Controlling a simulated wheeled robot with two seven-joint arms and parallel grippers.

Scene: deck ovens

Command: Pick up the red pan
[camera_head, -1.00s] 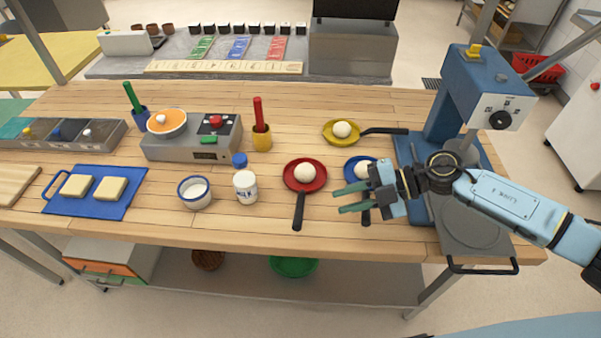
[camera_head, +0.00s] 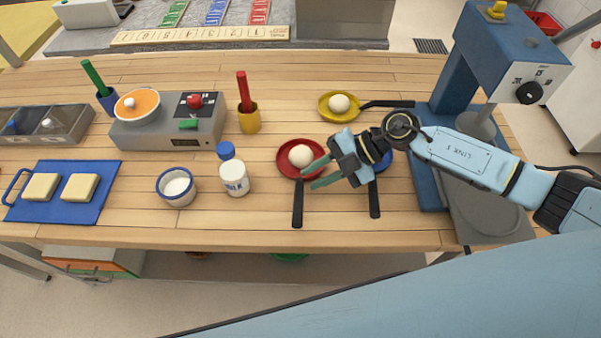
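The red pan (camera_head: 285,166) lies on the wooden table with a white ball (camera_head: 301,155) in it. Its dark handle (camera_head: 297,205) points toward the table's front edge. My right gripper (camera_head: 313,174) reaches in from the right, with its green fingers spread apart and empty. In the picture the fingertips overlap the pan's right rim; I cannot tell whether they touch it. My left gripper is not in view.
A yellow pan (camera_head: 326,112) with a white ball lies behind. A blue pan (camera_head: 384,162) is partly hidden by my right gripper. A milk bottle (camera_head: 234,180) and a white-and-blue bowl (camera_head: 176,187) stand left. A blue mixer-like machine (camera_head: 465,70) stands right.

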